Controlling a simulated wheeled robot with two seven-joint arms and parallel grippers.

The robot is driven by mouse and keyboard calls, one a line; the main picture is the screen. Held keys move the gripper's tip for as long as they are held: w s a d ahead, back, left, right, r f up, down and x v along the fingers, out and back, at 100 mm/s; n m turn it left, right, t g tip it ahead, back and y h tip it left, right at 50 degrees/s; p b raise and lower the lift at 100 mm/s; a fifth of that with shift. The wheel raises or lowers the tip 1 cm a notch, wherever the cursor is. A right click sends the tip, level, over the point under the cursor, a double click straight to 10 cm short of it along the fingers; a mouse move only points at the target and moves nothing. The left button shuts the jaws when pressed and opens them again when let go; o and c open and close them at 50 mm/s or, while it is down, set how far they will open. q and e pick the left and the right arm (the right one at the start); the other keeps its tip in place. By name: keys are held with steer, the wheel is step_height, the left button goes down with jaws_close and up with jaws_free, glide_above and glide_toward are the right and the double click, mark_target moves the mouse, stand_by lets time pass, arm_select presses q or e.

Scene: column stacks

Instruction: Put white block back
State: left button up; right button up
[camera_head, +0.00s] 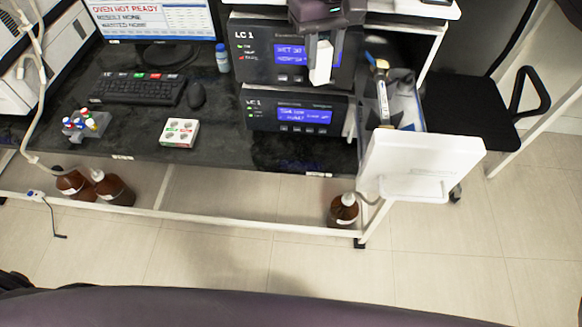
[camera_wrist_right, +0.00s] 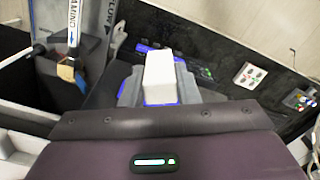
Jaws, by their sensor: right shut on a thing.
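The white block (camera_head: 320,62) is held upright in my right gripper (camera_head: 323,50), in front of the upper LC 1 unit (camera_head: 255,52). In the right wrist view, the white block (camera_wrist_right: 161,76) sits between both fingers of the gripper (camera_wrist_right: 160,88), which is shut on it. Its lower end is hidden by the gripper body in that view. My left gripper is not in the head view.
A white door (camera_head: 420,165) stands open at the right, with a column (camera_head: 382,95) in the compartment behind it. A second LC 1 unit (camera_head: 297,112) sits below the first. A white tray (camera_head: 180,133), mouse (camera_head: 196,94) and keyboard (camera_head: 138,88) lie on the dark bench.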

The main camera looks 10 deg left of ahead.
steer(key=shift+a+f, duration=0.2)
steer(key=shift+a, duration=0.05)
steer(key=shift+m, duration=0.3)
steer(key=shift+f+p, duration=0.4)
steer(key=shift+f, duration=13.45)
steer(key=shift+f, duration=0.1)
steer(key=o, duration=0.7)
steer(key=shift+o, duration=0.2)
